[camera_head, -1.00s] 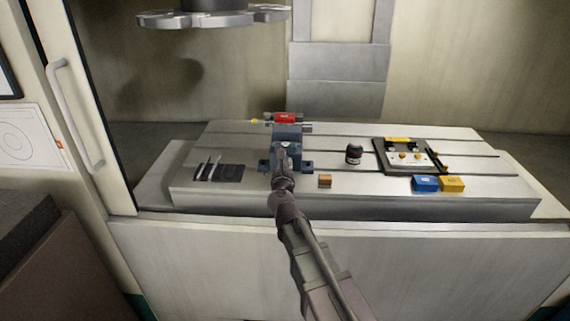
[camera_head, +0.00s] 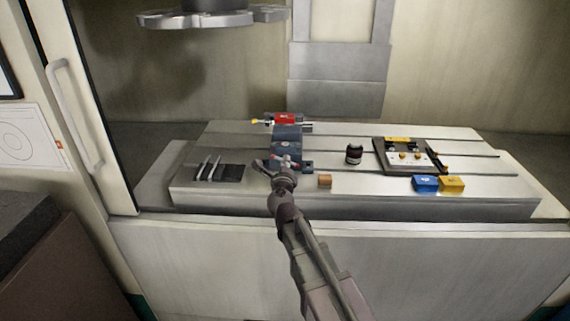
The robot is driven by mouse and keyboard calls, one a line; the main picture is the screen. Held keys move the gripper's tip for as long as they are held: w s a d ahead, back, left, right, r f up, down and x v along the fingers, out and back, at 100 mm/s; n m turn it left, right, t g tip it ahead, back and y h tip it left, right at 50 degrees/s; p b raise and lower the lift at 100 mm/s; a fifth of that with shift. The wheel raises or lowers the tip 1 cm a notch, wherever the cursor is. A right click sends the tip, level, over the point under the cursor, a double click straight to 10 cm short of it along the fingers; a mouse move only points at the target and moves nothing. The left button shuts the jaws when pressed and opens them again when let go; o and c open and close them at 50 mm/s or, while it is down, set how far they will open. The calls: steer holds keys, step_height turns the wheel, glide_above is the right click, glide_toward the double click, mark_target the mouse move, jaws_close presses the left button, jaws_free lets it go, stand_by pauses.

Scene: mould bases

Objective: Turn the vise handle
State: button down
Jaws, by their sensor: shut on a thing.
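The blue-grey vise (camera_head: 287,138) stands on the left half of the machine table, with a red block (camera_head: 285,118) at its far end. My gripper (camera_head: 274,164) is at the near end of the vise, low and close to the table's front edge. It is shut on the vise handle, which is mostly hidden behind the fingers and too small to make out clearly. The gripper is tilted to the left there.
Dark parallels or bars (camera_head: 210,170) lie left of the vise. A small copper-brown block (camera_head: 324,181) and a dark round jar (camera_head: 354,154) are to its right. A tool tray (camera_head: 384,160), a blue box (camera_head: 425,184) and a yellow box (camera_head: 452,184) lie farther right. A tool carousel (camera_head: 212,18) hangs above.

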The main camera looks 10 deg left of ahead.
steer(key=shift+n, duration=0.6)
steer(key=c, duration=0.6)
jaws_free()
steer(key=shift+s+d, duration=0.2)
steer(key=shift+s, duration=1.8)
steer(key=shift+s+d, duration=0.2)
steer(key=shift+s, duration=1.8)
steer(key=shift+s+d, duration=0.2)
steer(key=shift+s, duration=1.8)
